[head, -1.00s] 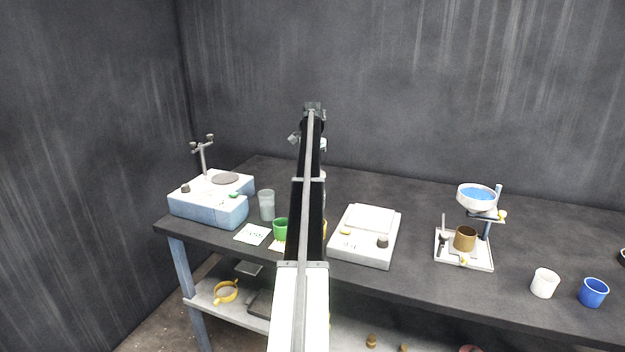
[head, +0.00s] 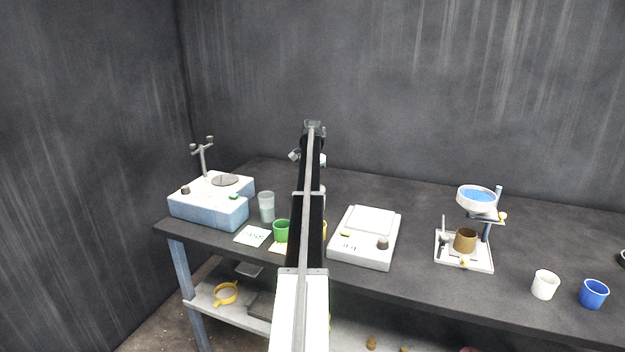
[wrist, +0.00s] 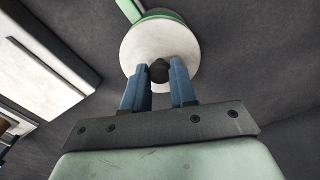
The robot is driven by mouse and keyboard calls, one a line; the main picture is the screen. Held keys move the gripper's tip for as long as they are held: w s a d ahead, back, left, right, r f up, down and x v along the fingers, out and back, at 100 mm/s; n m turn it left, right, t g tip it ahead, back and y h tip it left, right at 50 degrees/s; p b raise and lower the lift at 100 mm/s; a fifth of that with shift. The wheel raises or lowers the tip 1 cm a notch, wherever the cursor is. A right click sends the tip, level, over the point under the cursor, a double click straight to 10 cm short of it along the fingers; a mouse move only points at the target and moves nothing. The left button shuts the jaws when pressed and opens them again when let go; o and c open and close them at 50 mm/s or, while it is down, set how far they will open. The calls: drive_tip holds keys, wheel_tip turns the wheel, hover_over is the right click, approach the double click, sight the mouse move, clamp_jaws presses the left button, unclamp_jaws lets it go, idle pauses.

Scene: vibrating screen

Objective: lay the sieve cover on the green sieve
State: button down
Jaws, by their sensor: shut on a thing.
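In the wrist view, my gripper (wrist: 160,76) is shut on the dark knob (wrist: 159,70) of the sieve cover (wrist: 145,44), a flat white disc. The green sieve (wrist: 165,14) shows as a green rim past the cover's far edge, with a green strip (wrist: 129,9) running off to the upper left. The cover overlaps most of the sieve in this view. I cannot tell whether they touch. In the head view, my arm hides the gripper's fingers, the cover and the green sieve.
A blue-and-white machine (head: 200,208) with a clamp post stands at the table's left. A glass (head: 266,208) and green cup (head: 281,231) are left of my arm. A white balance (head: 362,252) and a stand with a blue-filled bowl (head: 477,204) are to the right.

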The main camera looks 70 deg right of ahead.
drive_tip(key=shift+f, duration=0.4)
drive_tip(key=c, duration=0.9)
unclamp_jaws()
wheel_tip(320, 180, up, 13)
drive_tip(key=shift+r, duration=0.15)
